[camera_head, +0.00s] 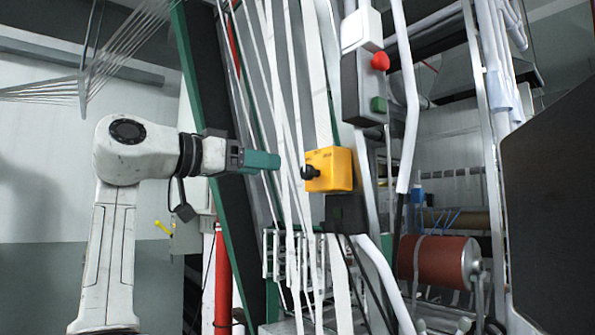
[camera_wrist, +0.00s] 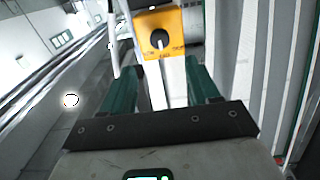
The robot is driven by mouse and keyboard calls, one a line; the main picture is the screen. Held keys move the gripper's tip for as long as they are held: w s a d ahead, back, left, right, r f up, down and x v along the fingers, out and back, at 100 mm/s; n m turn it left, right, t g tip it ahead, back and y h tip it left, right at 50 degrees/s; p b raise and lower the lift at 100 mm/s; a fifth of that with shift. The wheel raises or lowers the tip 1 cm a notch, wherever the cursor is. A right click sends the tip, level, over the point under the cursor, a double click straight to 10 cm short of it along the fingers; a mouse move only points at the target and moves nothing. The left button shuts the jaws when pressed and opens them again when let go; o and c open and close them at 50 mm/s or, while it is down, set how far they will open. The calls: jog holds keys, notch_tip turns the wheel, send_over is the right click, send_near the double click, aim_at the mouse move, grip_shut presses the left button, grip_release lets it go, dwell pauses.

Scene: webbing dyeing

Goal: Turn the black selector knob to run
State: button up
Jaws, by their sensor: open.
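The black selector knob (camera_head: 309,172) sits on the left face of a yellow box (camera_head: 334,168) in the head view.
White webbing strips (camera_head: 283,120) hang close around the gripper and box. A grey box (camera_head: 363,85) with a red button (camera_head: 380,61) and a green button (camera_head: 378,104) is above right. A dark green frame post (camera_head: 205,90) stands behind my wrist. A red-brown roller (camera_head: 438,259) is lower right.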

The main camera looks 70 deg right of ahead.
aim_at(305, 171)
jog(key=p+x, duration=0.1)
jog(key=x, duration=0.8)
jog(key=shift+s+d, duration=0.1)
jog(key=shift+d, duration=0.15)
jog(key=shift+c, duration=0.2)
jog(key=c, duration=1)
jog(key=shift+m+p, duration=0.4)
jog(key=m+p, duration=0.1)
jog(key=m, duration=0.1)
jog(key=shift+m, duration=0.4)
jog(key=m+p, duration=0.1)
jog(key=m, duration=0.3)
jog(key=shift+s+f+m, duration=0.1)
jog(key=shift+m, duration=0.3)
